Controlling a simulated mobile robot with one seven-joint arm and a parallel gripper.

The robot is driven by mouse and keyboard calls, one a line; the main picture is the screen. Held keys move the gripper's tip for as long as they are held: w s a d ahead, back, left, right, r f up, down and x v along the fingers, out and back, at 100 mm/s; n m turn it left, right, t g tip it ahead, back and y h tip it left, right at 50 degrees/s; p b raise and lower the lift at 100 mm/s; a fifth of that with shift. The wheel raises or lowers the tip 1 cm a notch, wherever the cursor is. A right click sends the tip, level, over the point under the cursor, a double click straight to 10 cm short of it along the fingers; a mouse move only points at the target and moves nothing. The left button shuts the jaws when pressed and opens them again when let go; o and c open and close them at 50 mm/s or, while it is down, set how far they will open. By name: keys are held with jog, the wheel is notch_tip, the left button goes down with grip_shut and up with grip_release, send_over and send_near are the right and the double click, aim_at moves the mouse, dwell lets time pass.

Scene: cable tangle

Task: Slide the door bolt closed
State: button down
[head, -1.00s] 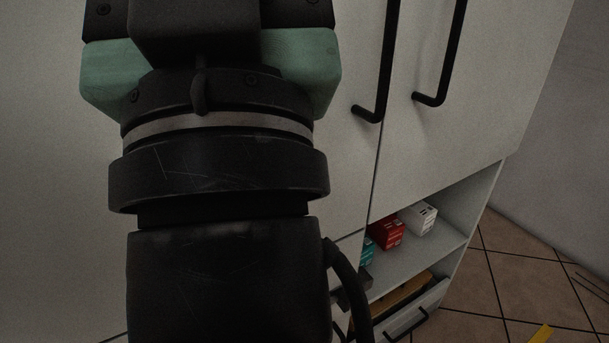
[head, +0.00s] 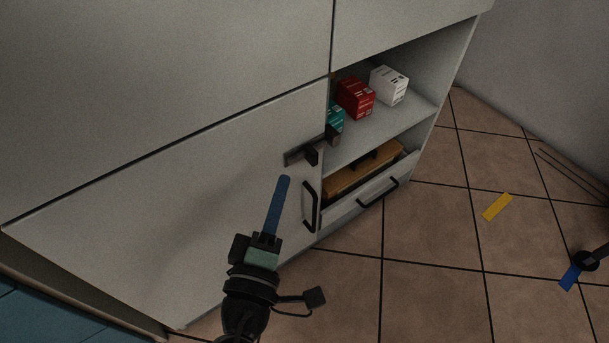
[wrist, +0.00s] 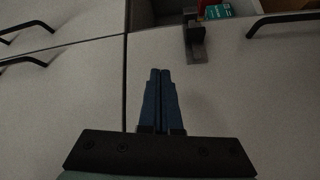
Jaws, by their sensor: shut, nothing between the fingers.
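The dark door bolt (head: 303,154) is mounted near the upper right corner of the lower cabinet door (head: 190,190), beside the open shelf. A dark block (head: 332,136) sits at the cabinet edge just right of it. I cannot tell how far the bolt reaches into this block. The bolt also shows in the wrist view (wrist: 195,45), beyond and right of my fingers. My gripper (head: 285,179) has blue fingers, shut together and empty, just below and left of the bolt and apart from it. It also shows in the wrist view (wrist: 160,72).
A black door handle (head: 310,207) stands out right of my gripper. The shelf holds a red box (head: 355,97), a white box (head: 389,85) and a teal box (head: 336,118). A drawer (head: 365,196) below is partly open. Tiled floor lies to the right.

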jog(key=s+a+f+n+y, duration=0.1)
jog(key=s+f+n, duration=0.2)
jog(key=f, duration=0.3)
jog(key=shift+s+a+f, duration=0.15)
jog(key=shift+a+f, duration=0.1)
jog(key=shift+a, duration=0.05)
send_near(307, 156)
jog(key=w+a, duration=0.1)
jog(key=w, duration=0.1)
jog(key=w+a, duration=0.1)
jog(key=w, duration=0.1)
jog(key=shift+a+r+b, duration=0.15)
jog(key=shift+r+b, duration=0.05)
jog(key=shift+b, duration=0.15)
jog(key=shift+w+d, duration=0.25)
jog(key=shift+d, duration=0.3)
jog(key=shift+w+d, duration=0.3)
jog(key=shift+d, duration=0.25)
jog(key=shift+w+d, duration=0.35)
jog(key=shift+d, duration=0.1)
jog(key=shift+w+d+p, duration=0.25)
jog(key=shift+w+d, duration=0.2)
jog(key=shift+d, duration=0.25)
jog(key=shift+w+d+p, duration=0.25)
jog(key=shift+w+d, duration=0.25)
jog(key=shift+d, duration=0.2)
